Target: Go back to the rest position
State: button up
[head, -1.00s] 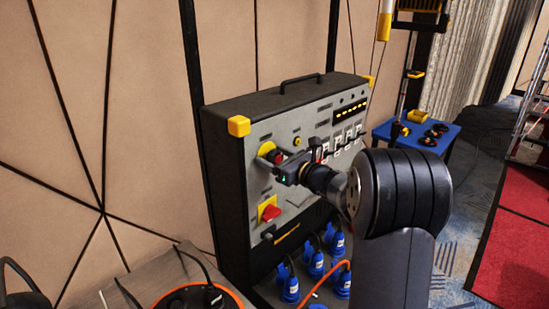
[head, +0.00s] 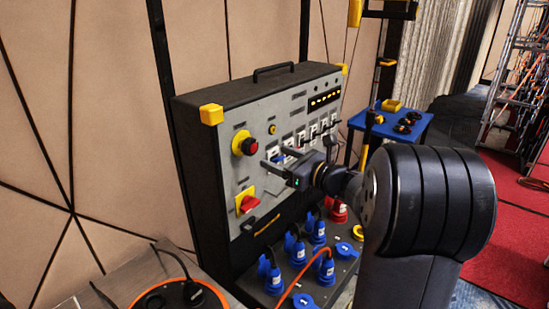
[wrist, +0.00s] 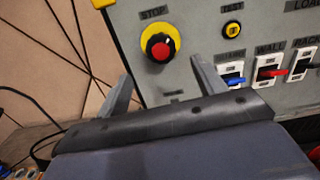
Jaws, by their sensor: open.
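My gripper (head: 274,166) is open, with nothing between its fingers, in front of the grey panel of a black power cabinet (head: 232,97). In the wrist view its two fingers (wrist: 163,88) stand wide apart below the stop button. The red stop button on a yellow base (head: 245,144) is left of and above my gripper in the head view. It also shows in the wrist view (wrist: 160,47), clear of the fingers. My arm fills the right foreground of the head view. The gripper's exact distance from the panel is hard to tell.
A red rotary switch on a yellow plate (head: 247,200) sits below the stop button. Breaker switches (wrist: 270,73) line the panel at right. Blue plugs (head: 271,279) and an orange cable (head: 295,288) lie below. A blue table (head: 400,130) stands behind at right.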

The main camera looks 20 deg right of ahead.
aim_at(254, 148)
jog(key=p+x, duration=0.3)
jog(key=x, duration=0.8)
jog(key=shift+s+n, duration=0.1)
jog(key=shift+n, duration=0.2)
